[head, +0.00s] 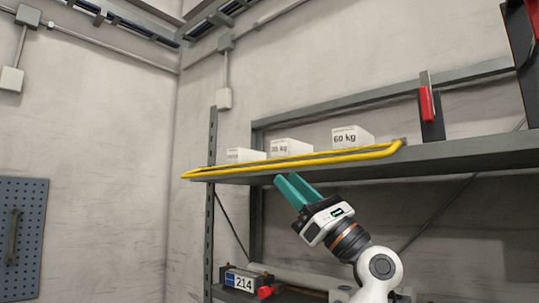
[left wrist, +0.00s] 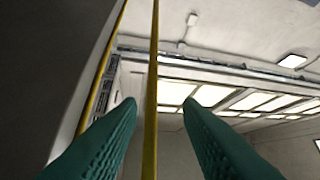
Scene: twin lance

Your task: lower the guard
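The guard is a yellow rail (head: 300,163) along the front edge of the upper shelf. It lies almost flat, as a long narrow frame in front of the white boxes. My left gripper (head: 287,184) with teal fingers is just below the rail and shelf edge, pointing up and to the left. In the left wrist view its two fingers (left wrist: 160,105) stand apart. One yellow bar (left wrist: 152,85) runs between them in that picture, and a second yellow bar passes to the left. I cannot tell whether the fingers touch the rail. My right gripper is not in view.
White boxes with weight labels, one reading 60 kg (head: 352,137), stand on the grey shelf (head: 460,153). A red-handled upright (head: 427,104) is at the shelf's right. A box marked 214 (head: 243,281) sits on a lower shelf. A pegboard (head: 22,235) hangs at left.

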